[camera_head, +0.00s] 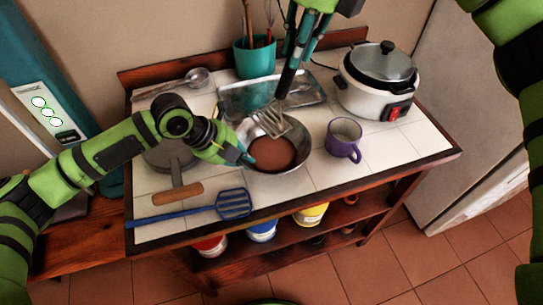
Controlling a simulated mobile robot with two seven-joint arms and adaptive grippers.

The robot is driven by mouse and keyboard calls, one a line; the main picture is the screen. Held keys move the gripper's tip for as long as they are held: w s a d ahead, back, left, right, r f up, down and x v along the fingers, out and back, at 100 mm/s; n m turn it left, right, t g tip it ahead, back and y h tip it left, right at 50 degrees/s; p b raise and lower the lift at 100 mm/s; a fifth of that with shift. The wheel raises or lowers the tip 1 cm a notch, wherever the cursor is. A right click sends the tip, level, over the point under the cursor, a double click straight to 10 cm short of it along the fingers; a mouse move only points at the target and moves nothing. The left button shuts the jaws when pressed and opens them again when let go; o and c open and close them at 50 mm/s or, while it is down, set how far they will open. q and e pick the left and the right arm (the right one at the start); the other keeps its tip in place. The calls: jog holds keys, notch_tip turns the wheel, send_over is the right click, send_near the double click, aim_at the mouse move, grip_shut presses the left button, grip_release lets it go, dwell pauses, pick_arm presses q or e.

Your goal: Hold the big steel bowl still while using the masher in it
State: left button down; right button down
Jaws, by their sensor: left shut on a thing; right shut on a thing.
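The big steel bowl (298,160) stands on the white tiled top and holds a flat reddish-brown content (272,153). My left gripper (246,158) is shut on the bowl's left rim. The masher (272,121) has a dark handle and a slotted metal head. My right gripper (297,55) comes from above and is shut on the masher's handle. The masher hangs head down over the bowl's back part. I cannot tell whether its head touches the content.
A purple mug (343,140) stands close to the bowl's right. A white cooker (378,85) is behind it. A metal tray (232,98) and teal utensil pot (254,60) are at the back. A pan (168,157) and blue spatula (233,204) lie left and in front.

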aim_at(301, 23)
dwell(0.3)
jog(key=shift+a+v, duration=0.2)
jog(key=shift+v, duration=0.8)
jog(key=shift+a+v, duration=0.2)
jog(key=shift+v, duration=0.75)
jog(key=shift+w, duration=0.1)
pick_arm(q)
jog(key=c, duration=1.3)
grip_release()
pick_arm(e)
jog(key=shift+r, duration=0.1)
pick_arm(q)
jog(key=v, duration=1.2)
